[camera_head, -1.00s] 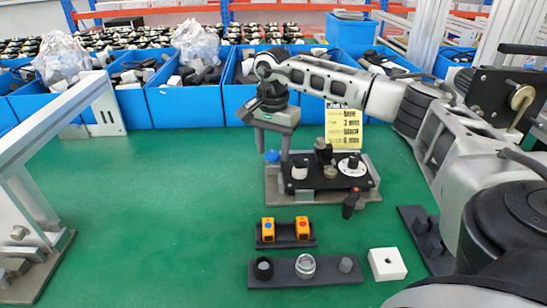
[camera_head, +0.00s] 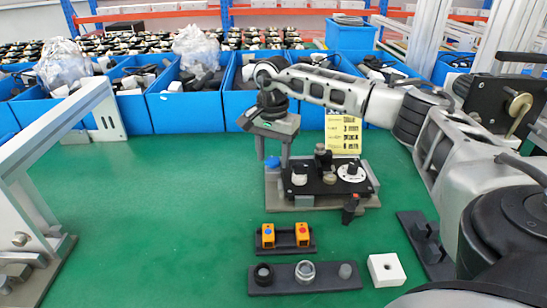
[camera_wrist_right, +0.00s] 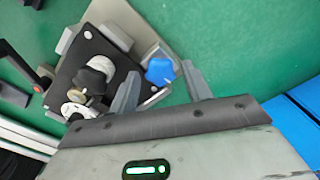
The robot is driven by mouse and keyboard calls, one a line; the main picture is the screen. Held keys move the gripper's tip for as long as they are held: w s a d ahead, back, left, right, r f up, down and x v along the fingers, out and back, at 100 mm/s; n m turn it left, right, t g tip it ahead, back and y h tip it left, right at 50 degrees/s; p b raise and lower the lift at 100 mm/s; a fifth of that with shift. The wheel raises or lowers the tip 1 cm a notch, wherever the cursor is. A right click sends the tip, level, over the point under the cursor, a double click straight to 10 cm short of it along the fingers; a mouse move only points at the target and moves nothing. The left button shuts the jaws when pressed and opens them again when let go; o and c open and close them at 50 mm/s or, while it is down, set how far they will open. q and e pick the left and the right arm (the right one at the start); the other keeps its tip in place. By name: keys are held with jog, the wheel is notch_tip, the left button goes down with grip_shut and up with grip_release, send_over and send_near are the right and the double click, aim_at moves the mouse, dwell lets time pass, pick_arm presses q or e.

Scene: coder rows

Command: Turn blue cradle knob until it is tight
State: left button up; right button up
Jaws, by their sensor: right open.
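The cradle is a black plate (camera_head: 325,184) on a grey base, standing on the green table. The blue knob (camera_head: 272,161) sits at its left end, and the right wrist view shows the lobed knob (camera_wrist_right: 160,70) clearly. My right gripper (camera_head: 273,152) points down over the knob. In the right wrist view my right gripper (camera_wrist_right: 160,88) has its fingers apart, with the knob between and slightly beyond the tips in the picture. I cannot tell whether a finger touches it. My left gripper is not in view.
On the cradle are a white dial (camera_head: 351,172) and dark knobs. A yellow card (camera_head: 343,135) stands behind. In front are a rack with orange blocks (camera_head: 285,240), a black strip (camera_head: 330,283) and a white block (camera_head: 386,269). Blue bins (camera_head: 190,108) line the back. The table's left-middle is clear.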

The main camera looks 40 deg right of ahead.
jog(key=c, duration=0.9)
jog(key=m+p, duration=0.1)
jog(key=m, duration=0.2)
jog(key=shift+r+m+p, duration=0.15)
jog(key=shift+m+p, duration=0.15)
jog(key=shift+p, duration=0.1)
jog(key=m+p, duration=0.1)
jog(key=m, duration=0.4)
jog(key=shift+p, duration=0.4)
jog(key=shift+c, duration=0.2)
jog(key=shift+f+m, duration=0.25)
jog(key=shift+m, duration=0.65)
